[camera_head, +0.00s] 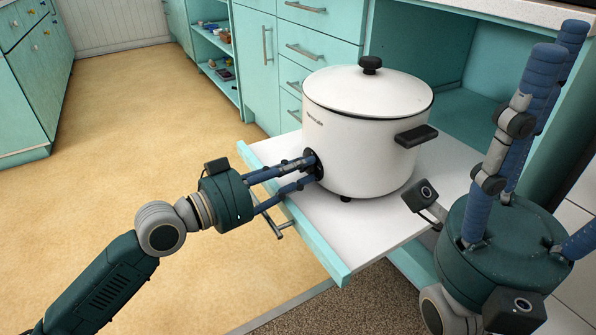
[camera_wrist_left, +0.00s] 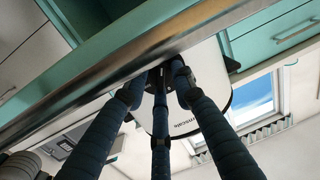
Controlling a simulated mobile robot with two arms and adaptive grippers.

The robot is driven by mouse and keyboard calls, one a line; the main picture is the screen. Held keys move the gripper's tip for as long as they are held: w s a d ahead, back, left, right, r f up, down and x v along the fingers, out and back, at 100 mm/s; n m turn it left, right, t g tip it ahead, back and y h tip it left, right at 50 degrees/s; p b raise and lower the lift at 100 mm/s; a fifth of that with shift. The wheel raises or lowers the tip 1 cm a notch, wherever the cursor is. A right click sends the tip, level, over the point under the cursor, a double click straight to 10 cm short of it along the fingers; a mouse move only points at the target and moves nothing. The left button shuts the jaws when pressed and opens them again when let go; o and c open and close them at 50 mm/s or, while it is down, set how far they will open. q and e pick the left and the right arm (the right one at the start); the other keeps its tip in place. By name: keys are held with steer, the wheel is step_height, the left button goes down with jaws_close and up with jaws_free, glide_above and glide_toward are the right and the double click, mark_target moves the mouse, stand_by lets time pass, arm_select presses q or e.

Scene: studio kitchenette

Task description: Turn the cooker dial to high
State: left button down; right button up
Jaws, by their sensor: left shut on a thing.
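A white cooker (camera_head: 357,150) with a lid (camera_head: 368,88) and black knob handle stands on a pull-out shelf (camera_head: 390,225). Its dark round dial (camera_head: 318,158) is low on the front, mostly hidden by my fingers. My left gripper (camera_head: 310,170) comes in from the left and is shut on the dial. In the left wrist view the cooker (camera_wrist_left: 205,92) shows behind the shelf edge, and the fingers (camera_wrist_left: 162,75) converge on the dark dial. My right gripper (camera_head: 535,110) is at the right, its fingers pointing up, spread and empty, apart from the cooker.
The shelf's teal front edge (camera_head: 295,215) and its handle (camera_head: 272,222) lie close under my left fingers. The cooker's black side handle (camera_head: 416,136) faces right. Teal drawers (camera_head: 318,48) stand behind. The yellow floor (camera_head: 130,120) at left is clear.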

arm_select(q)
steer(key=shift+w+r, duration=0.1)
steer(key=c, duration=1.7)
jaws_free()
steer(key=shift+v, duration=6.1)
